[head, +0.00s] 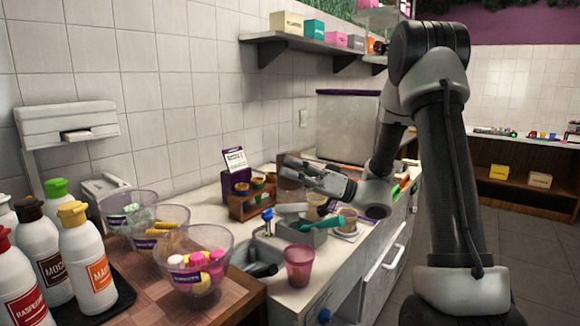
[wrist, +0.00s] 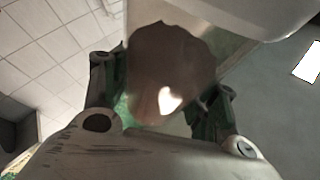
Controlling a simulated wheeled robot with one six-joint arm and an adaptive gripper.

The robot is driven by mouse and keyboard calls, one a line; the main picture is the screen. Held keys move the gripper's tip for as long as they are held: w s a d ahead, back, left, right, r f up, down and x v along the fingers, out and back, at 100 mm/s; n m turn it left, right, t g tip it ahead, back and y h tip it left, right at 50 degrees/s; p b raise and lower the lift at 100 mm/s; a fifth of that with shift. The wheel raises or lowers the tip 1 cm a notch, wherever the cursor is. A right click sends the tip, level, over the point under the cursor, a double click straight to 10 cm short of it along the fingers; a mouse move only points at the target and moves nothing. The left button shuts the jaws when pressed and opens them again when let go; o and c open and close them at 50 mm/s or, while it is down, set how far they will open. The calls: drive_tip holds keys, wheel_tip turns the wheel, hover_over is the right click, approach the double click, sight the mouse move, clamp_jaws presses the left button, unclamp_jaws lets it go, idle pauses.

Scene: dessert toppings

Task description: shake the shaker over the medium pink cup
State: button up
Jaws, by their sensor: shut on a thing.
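A translucent pink cup (head: 299,263) stands upright on the counter near its front edge, in the head view. My gripper (head: 297,166) is above the counter, farther back than the pink cup and not over it. In the wrist view my gripper (wrist: 165,100) is shut on a brownish, see-through shaker (wrist: 172,62), with a finger on each side. In the head view a brown jar shape (head: 290,191) shows just below the fingers; it seems to be the shaker. The shaker's lid and its exact tilt cannot be made out.
A grey holder (head: 305,236) with a teal scoop stands behind the pink cup. Clear bowls of toppings (head: 193,283) and sauce bottles (head: 88,262) crowd the left. A small wooden rack (head: 247,206) stands against the wall. A shelf (head: 300,40) with boxes hangs above.

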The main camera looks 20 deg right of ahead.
sight(290, 189)
drive_tip(key=shift+f, duration=2.35)
drive_tip(key=shift+r, duration=3.75)
wheel_tip(290, 189, down, 8)
drive_tip(key=shift+f, duration=0.1)
